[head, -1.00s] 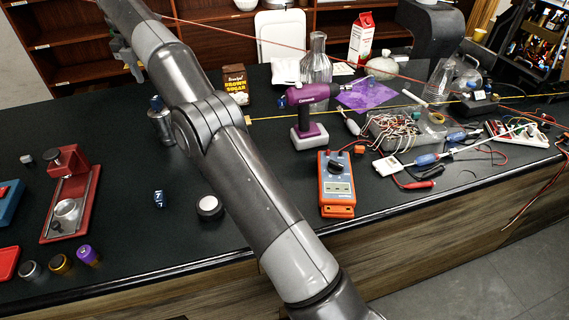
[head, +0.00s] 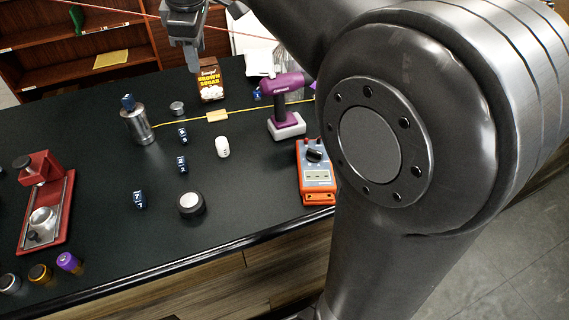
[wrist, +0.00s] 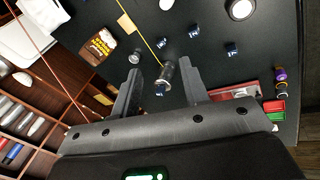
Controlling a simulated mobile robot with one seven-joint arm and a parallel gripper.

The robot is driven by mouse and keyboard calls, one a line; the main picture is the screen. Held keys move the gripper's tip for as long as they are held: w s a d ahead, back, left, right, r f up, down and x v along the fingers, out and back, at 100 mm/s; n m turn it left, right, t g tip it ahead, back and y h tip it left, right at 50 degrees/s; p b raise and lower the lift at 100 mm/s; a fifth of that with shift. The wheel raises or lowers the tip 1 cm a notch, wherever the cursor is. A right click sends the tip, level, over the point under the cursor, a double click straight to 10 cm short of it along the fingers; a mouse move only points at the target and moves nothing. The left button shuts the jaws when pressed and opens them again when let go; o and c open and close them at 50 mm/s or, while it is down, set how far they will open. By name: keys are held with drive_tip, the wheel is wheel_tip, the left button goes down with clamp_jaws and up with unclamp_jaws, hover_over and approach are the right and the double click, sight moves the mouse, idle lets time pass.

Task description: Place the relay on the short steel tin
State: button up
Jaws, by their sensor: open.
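Several small blue blocks with white marks look like relays; I cannot tell which one is meant. One blue block (head: 127,101) sits on top of the tall steel canister (head: 139,126); others (head: 182,164) lie loose on the dark bench. The short steel tin (head: 178,107) stands right of the canister, its top bare. My gripper (head: 193,60) is above the far part of the bench, open and empty. In the wrist view my gripper (wrist: 160,78) points down, with the canister and its blue block (wrist: 160,89) seen between the fingers. The short tin (wrist: 136,57) shows near one fingertip.
A brown sugar box (head: 210,79) stands behind the tin. A yellow cord with a tan tag (head: 217,115) runs past the canister. A purple drill (head: 284,108), orange meter (head: 316,172), white object (head: 222,147) and round puck (head: 190,204) stand nearby. My arm hides the right side.

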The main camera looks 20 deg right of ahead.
drive_tip(key=s+d+f+m, duration=0.2)
drive_tip(key=s+f+m, duration=0.2)
drive_tip(key=s, duration=0.4)
drive_tip(key=s+d+f+m+t, duration=0.1)
drive_tip(key=s+d+f+m, duration=0.2)
drive_tip(key=s+f+m, duration=0.2)
drive_tip(key=s+d+f+m, duration=0.3)
drive_tip(key=s+f, duration=0.3)
drive_tip(key=s, duration=0.5)
drive_tip(key=shift+d+m+t, duration=0.2)
drive_tip(key=shift+m+t, duration=0.2)
drive_tip(key=shift+m, duration=0.4)
